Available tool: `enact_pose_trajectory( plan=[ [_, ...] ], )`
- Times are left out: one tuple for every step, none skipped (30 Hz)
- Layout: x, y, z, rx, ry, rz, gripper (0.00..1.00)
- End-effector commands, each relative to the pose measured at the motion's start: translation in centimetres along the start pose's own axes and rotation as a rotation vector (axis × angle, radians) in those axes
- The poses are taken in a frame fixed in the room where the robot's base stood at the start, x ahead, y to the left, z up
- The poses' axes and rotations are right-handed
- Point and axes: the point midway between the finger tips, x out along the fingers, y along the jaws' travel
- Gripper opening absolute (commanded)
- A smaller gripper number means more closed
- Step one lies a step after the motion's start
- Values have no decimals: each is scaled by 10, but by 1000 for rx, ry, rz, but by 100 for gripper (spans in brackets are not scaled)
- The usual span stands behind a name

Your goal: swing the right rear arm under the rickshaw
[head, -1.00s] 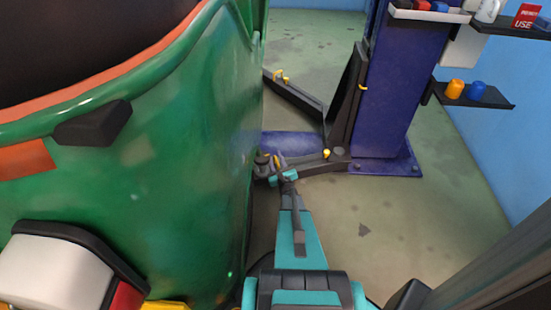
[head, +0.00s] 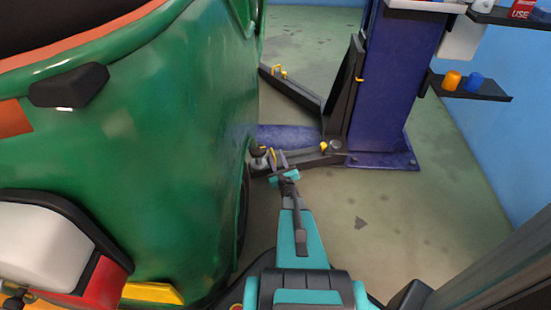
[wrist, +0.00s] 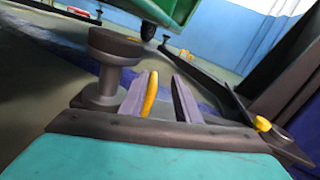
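The right rear lift arm (head: 300,158) is a dark bar running left from the foot of the blue column (head: 392,85). Its round pad (head: 259,156) is at the tip, beside the green rickshaw (head: 170,150); whether the pad is under the body is hard to tell. My gripper (head: 276,160) is at the arm's tip. In the wrist view, its fingers (wrist: 160,98) stand on either side of a yellow handle (wrist: 150,95). The handle is close to the left finger, with a gap to the right finger. The pad post (wrist: 108,70) stands just left of the fingers.
Another dark lift arm (head: 291,90) with yellow parts extends from the column farther back. A shelf with orange and blue items (head: 465,84) is on the right. The rickshaw's side and dark wheel (head: 243,210) are close on the left. Floor right of my arm is open.

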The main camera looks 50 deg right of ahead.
Motion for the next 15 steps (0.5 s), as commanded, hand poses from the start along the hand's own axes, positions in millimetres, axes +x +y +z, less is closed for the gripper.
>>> enact_pose_trajectory(
  plan=[
    [-12,11,-10,6,16,10,29],
    [-12,12,-10,6,16,11,29],
    [-12,12,-10,6,16,12,24],
    [-12,13,-9,6,16,12,19],
    [-12,13,-9,6,16,12,14],
    [-12,13,-8,6,16,12,8],
    [-12,13,-8,6,15,12,2],
    [-12,12,-7,6,15,11,0],
    [-12,12,-5,7,15,10,0],
    [-12,11,-4,8,15,9,0],
    [-12,10,-2,8,15,9,0],
    [-12,10,0,9,14,8,0],
    [-12,9,2,9,14,8,0],
    [-12,8,5,9,14,7,0],
    [-12,7,8,9,14,6,0]
  ],
)
